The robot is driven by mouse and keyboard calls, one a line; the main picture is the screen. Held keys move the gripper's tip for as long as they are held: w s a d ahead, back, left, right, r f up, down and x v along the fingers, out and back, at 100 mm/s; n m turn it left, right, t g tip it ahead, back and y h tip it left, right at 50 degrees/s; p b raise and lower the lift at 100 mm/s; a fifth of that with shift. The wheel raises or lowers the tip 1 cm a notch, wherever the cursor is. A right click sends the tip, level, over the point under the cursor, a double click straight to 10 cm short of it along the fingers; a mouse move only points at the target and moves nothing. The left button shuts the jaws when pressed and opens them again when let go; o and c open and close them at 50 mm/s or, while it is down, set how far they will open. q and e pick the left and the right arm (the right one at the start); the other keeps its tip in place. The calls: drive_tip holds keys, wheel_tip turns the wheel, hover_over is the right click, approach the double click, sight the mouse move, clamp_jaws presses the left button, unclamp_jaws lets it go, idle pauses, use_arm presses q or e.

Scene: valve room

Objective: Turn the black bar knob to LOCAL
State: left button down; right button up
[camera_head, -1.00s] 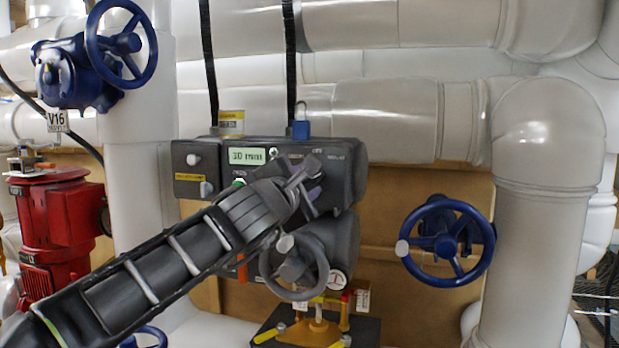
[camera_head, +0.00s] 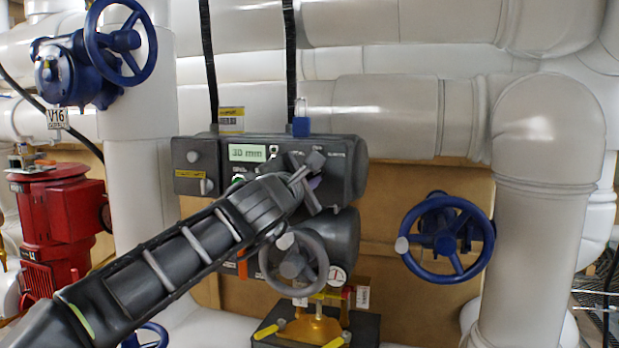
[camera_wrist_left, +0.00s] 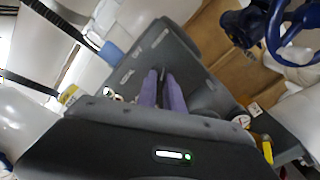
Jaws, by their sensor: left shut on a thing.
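The dark grey valve control box (camera_head: 345,165) is in the middle of the head view, with a "30 mm" display (camera_head: 247,153) and a green indicator beside my wrist. My left gripper (camera_head: 309,183) is at the right part of its front panel, shut on the black bar knob. The gripper hides the knob in the head view. In the wrist view the purple fingers of my left gripper (camera_wrist_left: 162,82) reach the panel close together, with the knob mostly hidden between them. My right gripper is out of view.
A grey handwheel (camera_head: 294,264) is just below my left wrist. Blue handwheels stand at right (camera_head: 445,239) and upper left (camera_head: 121,40). White pipes (camera_head: 545,190) surround the box.

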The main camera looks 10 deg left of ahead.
use_arm(q)
drive_tip(key=shift+n, duration=0.4)
drive_tip(key=n, duration=0.2)
drive_tip(key=shift+n, duration=0.3)
drive_tip(key=n, duration=0.2)
drive_tip(key=shift+n, duration=0.3)
drive_tip(key=n, duration=0.6)
drive_tip(key=shift+f, duration=0.15)
drive_tip(key=n+b, duration=0.2)
drive_tip(key=n, duration=0.4)
drive_tip(key=shift+d+n, duration=0.1)
drive_tip(key=shift+n, duration=0.2)
drive_tip(key=n+b, duration=0.1)
drive_tip(key=n, duration=0.4)
drive_tip(key=shift+b, duration=0.35)
